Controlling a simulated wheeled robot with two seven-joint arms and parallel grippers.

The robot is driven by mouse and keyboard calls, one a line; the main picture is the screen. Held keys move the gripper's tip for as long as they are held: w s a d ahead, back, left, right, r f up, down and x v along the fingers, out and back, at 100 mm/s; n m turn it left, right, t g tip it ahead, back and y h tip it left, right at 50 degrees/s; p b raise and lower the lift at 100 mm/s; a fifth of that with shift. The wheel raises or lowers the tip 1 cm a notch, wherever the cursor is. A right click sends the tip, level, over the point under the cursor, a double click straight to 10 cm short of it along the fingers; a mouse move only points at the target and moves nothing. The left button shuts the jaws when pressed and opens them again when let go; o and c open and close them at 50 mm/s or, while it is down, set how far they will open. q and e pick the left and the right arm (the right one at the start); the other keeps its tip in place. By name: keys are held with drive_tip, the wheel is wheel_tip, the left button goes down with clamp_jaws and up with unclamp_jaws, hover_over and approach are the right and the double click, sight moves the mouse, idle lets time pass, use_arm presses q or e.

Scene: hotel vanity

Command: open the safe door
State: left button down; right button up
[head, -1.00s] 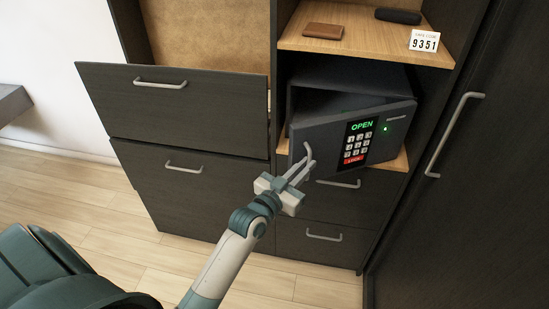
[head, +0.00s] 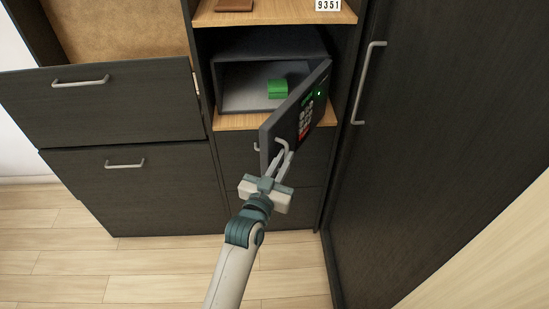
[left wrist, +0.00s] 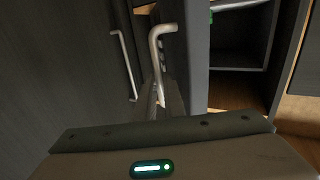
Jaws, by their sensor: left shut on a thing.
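The safe (head: 272,70) sits on a wooden shelf in the dark cabinet. Its dark door (head: 297,112) is swung well open toward me, with its hinge on the right. The keypad (head: 306,116) and a small green light show on its outer face. A green block-like thing (head: 277,88) lies inside the safe. My left gripper (head: 284,160) is shut on the door handle (head: 282,142) at the door's free edge. The left wrist view shows the bent metal handle (left wrist: 157,48) between the fingers. The right gripper is not in view.
A tall dark wardrobe (head: 430,150) with a long handle stands close at the right. Drawers lie below the safe. A flap with a handle (head: 81,82) is tilted outward at the left. A card reading 9351 (head: 328,5) stands on the upper shelf. Floor space (head: 150,265) is clear.

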use_arm(q)
drive_tip(key=shift+w+r, duration=0.15)
drive_tip(key=shift+r, duration=0.3)
drive_tip(key=c, duration=2.1)
unclamp_jaws()
drive_tip(key=shift+o, duration=1.3)
drive_tip(key=shift+w+d+f, duration=0.1)
drive_tip(key=shift+d+f, duration=0.05)
drive_tip(key=shift+s+a+f, duration=0.2)
drive_tip(key=shift+s+f, duration=0.05)
drive_tip(key=shift+f, duration=0.05)
drive_tip(key=shift+s+a+f+b, duration=0.1)
drive_tip(key=shift+s+a+b, duration=0.1)
drive_tip(key=shift+s+b, duration=0.25)
drive_tip(key=b+v, duration=0.4)
drive_tip(key=v, duration=1.1)
drive_tip(key=shift+s, duration=0.25)
